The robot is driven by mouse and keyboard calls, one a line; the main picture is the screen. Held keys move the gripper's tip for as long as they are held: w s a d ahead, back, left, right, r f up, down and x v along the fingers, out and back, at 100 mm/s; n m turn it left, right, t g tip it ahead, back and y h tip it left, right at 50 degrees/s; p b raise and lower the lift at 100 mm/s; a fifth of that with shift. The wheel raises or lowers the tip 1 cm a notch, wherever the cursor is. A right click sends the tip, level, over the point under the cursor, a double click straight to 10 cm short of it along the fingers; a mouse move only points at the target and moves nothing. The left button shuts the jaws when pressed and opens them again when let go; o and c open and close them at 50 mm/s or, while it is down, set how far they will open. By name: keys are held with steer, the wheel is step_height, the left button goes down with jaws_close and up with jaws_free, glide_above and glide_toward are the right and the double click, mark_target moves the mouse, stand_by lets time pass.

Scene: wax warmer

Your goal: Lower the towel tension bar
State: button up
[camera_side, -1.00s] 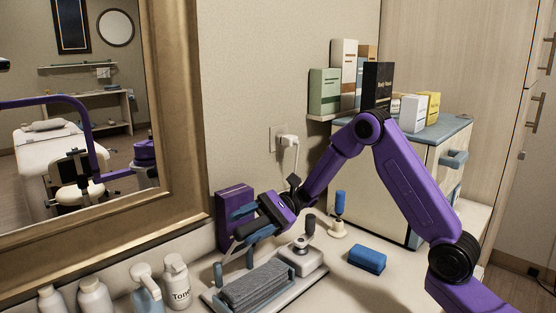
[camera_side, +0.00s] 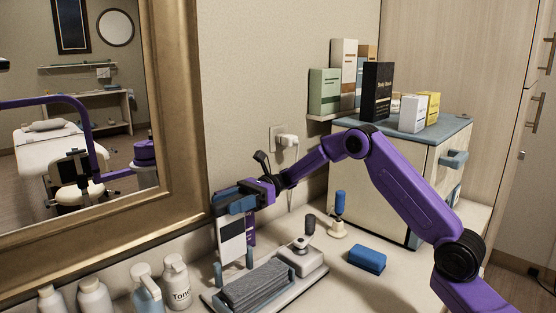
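A tray (camera_side: 300,292) on the counter holds a folded grey towel (camera_side: 258,285), with short blue posts (camera_side: 218,274) around it. I cannot clearly make out the towel tension bar. My gripper (camera_side: 232,205) is above the tray's far left end, pointing left, with its blue fingers high over the towel. A pale upright panel (camera_side: 233,238) shows directly below the fingers; I cannot tell whether they touch or hold it.
A grey unit with a dark-topped knob (camera_side: 309,228) adjoins the tray. A blue block (camera_side: 367,260) and blue-handled tool (camera_side: 340,208) stand to the right. Bottles (camera_side: 176,281) stand at left, close to the mirror frame (camera_side: 183,150). A cabinet (camera_side: 395,175) stands behind.

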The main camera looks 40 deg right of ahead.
steer(key=d, duration=1.6)
step_height(320, 180, up, 7)
steer(key=shift+a, duration=0.15)
step_height(320, 180, down, 7)
steer(key=shift+n, duration=0.3)
steer(key=a, duration=1.7)
steer(key=shift+s+a, duration=0.2)
steer(key=shift+s, duration=0.2)
jaws_close()
